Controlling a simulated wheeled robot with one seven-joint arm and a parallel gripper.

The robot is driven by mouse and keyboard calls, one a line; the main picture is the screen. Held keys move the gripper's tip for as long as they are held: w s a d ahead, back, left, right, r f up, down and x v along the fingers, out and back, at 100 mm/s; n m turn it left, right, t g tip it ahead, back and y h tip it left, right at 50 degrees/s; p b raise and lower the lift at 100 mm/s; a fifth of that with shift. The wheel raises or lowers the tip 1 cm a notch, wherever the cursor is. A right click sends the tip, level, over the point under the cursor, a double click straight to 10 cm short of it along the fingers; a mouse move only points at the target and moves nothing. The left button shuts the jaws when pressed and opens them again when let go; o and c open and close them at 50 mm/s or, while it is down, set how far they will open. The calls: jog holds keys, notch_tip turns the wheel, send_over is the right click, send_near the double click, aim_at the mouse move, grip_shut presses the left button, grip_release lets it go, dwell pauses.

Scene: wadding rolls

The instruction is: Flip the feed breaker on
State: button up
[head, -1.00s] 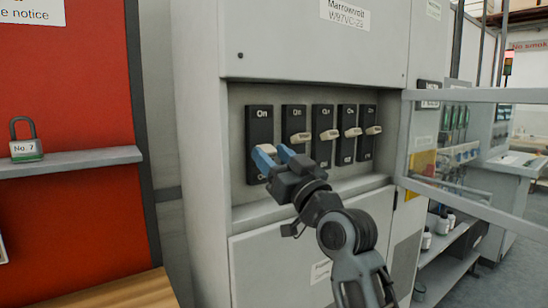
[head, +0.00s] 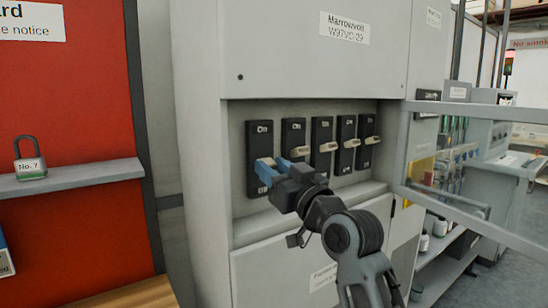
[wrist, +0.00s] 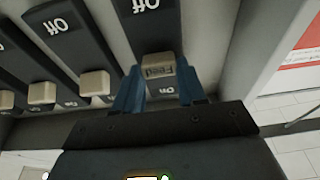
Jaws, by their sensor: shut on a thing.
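A row of several black breakers with cream levers sits in a recess of the grey cabinet (head: 290,85). The leftmost breaker (head: 258,140) has "On" at its top and "Off" at its bottom. My gripper (head: 279,163) reaches it from the front right. In the wrist view, where the lettering is upside down, the blue fingers (wrist: 158,88) stand on both sides of this breaker's cream lever (wrist: 158,66), shut on it. Small lettering on the lever looks like "Feed". The fingers mostly hide the lever in the head view.
The neighbouring breaker (head: 293,135) is close on the right, its lever near mid-height. A framed door (head: 480,104) stands open at the right. A red board with a shelf (head: 75,175) and a padlock (head: 30,168) is at the left.

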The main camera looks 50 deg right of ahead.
jog(key=r+g+p, duration=0.2)
jog(key=p, duration=0.1)
jog(key=shift+g+y, duration=0.3)
jog(key=shift+y, duration=0.1)
jog(key=shift+w+d+r+g+y, duration=0.1)
jog(key=shift+r+g+y, duration=0.15)
jog(key=shift+g, duration=0.6)
jog(key=shift+w+a+r+g+y, duration=0.1)
jog(key=shift+w+r+g+y, duration=0.15)
jog(key=shift+g, duration=0.55)
jog(key=shift+d+r+g+y, duration=0.1)
jog(key=shift+r+g+y, duration=0.15)
jog(key=shift+g, duration=0.6)
jog(key=o, duration=1.1)
jog(key=shift+c, duration=0.2)
jog(key=shift+r, duration=0.1)
jog(key=v, duration=0.7)
jog(key=shift+s, duration=0.3)
